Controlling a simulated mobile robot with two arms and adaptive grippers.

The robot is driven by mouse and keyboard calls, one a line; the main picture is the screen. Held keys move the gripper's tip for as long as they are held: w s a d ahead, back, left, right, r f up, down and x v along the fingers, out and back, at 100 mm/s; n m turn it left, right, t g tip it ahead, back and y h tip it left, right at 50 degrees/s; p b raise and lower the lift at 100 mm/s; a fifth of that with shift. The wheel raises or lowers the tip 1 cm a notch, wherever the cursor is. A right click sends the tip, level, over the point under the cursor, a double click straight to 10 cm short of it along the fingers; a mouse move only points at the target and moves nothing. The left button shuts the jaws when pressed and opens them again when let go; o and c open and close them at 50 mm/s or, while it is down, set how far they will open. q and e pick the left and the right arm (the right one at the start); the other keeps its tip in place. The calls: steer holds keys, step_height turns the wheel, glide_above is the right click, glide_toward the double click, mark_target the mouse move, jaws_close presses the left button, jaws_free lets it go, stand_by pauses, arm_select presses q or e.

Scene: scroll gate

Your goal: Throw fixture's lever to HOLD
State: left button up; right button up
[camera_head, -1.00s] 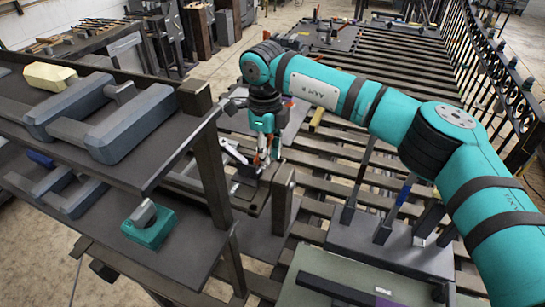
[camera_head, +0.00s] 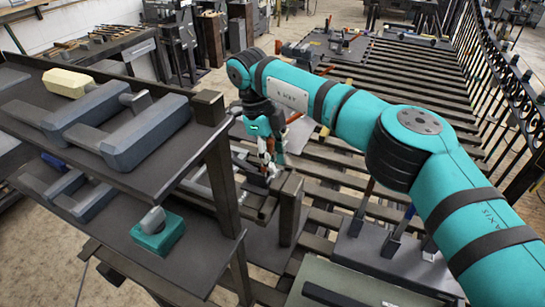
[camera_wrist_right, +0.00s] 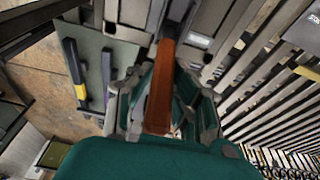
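The fixture (camera_head: 262,203) stands on the slatted bench just right of the shelf rack, partly hidden by a post and my right gripper. An orange-brown bar, apparently its lever handle (camera_wrist_right: 161,88), runs up the middle of the right wrist view. My right gripper (camera_head: 269,164) points down over the fixture in the head view. In the wrist view its fingers (camera_wrist_right: 163,92) flank the bar, one on each side. Whether they press on it is unclear. The lever's HOLD mark cannot be made out. My left gripper is not in view.
A dark shelf rack (camera_head: 190,158) with grey blocks and a teal-based part (camera_head: 158,236) stands close on the left. A dark post (camera_head: 290,208) rises right in front of the fixture. Upright stands on a grey plate (camera_head: 390,262) are below my right arm. A scrolled gate (camera_head: 500,85) lines the right.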

steer(key=o, duration=0.5)
steer(key=shift+c, duration=0.2)
steer(key=v, duration=0.7)
steer(key=shift+a+r, duration=0.1)
steer(key=shift+r, duration=0.15)
